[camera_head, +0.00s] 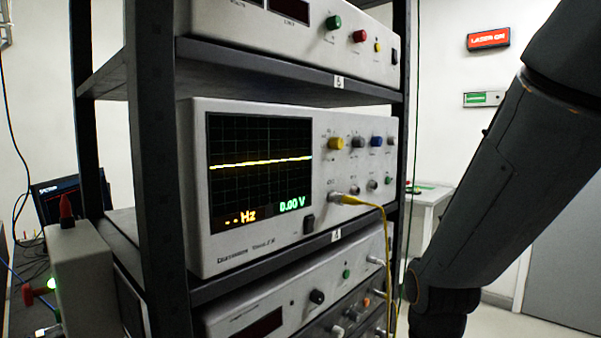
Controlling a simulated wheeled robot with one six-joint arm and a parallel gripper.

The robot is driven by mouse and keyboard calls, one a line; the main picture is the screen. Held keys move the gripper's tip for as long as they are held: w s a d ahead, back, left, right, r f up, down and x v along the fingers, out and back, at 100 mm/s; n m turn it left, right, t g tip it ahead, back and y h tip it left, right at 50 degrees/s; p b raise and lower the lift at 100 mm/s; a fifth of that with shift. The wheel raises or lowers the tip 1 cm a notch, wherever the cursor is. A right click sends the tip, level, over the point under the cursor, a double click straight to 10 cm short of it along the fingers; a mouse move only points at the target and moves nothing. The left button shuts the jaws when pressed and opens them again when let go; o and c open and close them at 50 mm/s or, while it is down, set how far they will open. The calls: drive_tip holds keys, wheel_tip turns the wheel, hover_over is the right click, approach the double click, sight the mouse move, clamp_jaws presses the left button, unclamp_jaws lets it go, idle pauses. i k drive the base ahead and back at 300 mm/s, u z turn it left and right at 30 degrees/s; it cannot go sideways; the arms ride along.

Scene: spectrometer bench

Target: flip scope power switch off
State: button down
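The scope (260,260) is a light grey box on the middle shelf of a dark rack. Its screen (258,172) is lit, with a flat yellowish trace and the readings "-- Hz" and "0.00 V". A small dark switch (308,224) sits low on its front panel, just right of the screen; its position is too small to tell. Knobs and sockets fill the right of the panel, and a yellow cable (385,225) is plugged into one socket. My arm comes down on the right, apart from the scope. My gripper is out of view.
The dark rack post (150,150) stands in front at the left. Another instrument (295,30) is on the shelf above, and more instruments (300,295) are below. The yellow cable hangs down the rack's right side. A white cabinet (428,215) stands behind. Open room lies between rack and arm.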

sight(310, 220)
drive_tip(key=k, duration=1.35)
drive_tip(key=u, duration=0.15)
drive_tip(key=i, duration=0.9)
drive_tip(key=u, duration=0.2)
